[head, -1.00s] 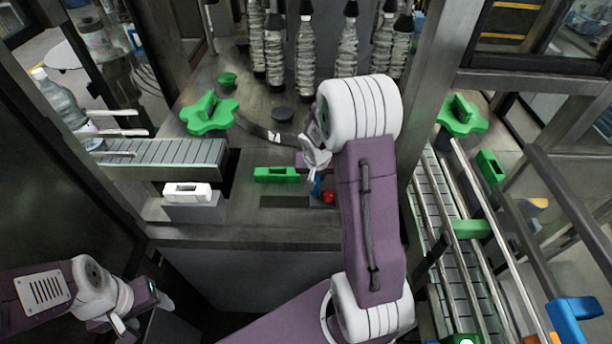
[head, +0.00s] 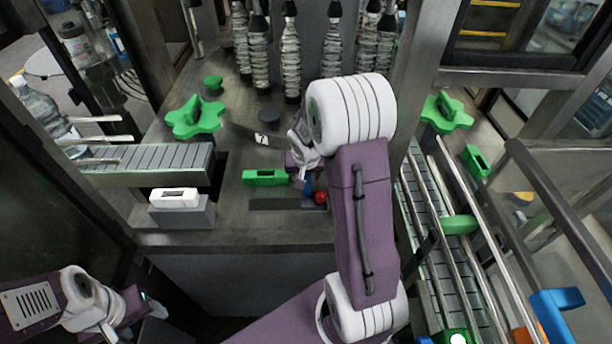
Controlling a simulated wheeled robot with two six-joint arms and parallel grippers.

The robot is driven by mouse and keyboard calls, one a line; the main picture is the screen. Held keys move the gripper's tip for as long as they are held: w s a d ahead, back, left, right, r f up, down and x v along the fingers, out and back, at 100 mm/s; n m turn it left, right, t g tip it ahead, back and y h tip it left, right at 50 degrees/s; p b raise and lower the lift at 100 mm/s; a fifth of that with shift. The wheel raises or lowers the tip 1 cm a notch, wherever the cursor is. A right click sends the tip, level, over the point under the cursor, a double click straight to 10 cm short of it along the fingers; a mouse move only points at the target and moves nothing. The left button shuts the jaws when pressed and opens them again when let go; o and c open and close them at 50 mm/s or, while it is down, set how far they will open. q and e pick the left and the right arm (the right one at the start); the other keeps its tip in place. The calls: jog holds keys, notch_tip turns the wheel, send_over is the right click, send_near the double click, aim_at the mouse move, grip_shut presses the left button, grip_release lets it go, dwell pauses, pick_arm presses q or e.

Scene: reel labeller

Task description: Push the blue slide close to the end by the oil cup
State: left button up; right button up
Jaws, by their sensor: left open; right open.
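The blue slide (head: 308,186) is a small blue piece on the machine deck, partly hidden by my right gripper and arm. A red round part (head: 320,198) sits just right of it. A dark flat slot or rail (head: 275,204) runs left from there. I cannot tell which part is the oil cup. My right gripper (head: 302,176) is open, pointing down just above or at the blue slide; contact cannot be told. My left gripper (head: 108,328) is open and empty at the lower left, off the deck.
A green block (head: 265,177) lies close left of my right gripper. A white block (head: 175,198) on a grey stand is further left, below a conveyor (head: 145,160). A green star wheel (head: 195,117) stands behind. A railed conveyor (head: 432,240) runs along the right.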

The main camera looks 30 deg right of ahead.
jog(key=v, duration=0.7)
jog(key=shift+b, duration=0.35)
jog(key=shift+s+r, duration=0.15)
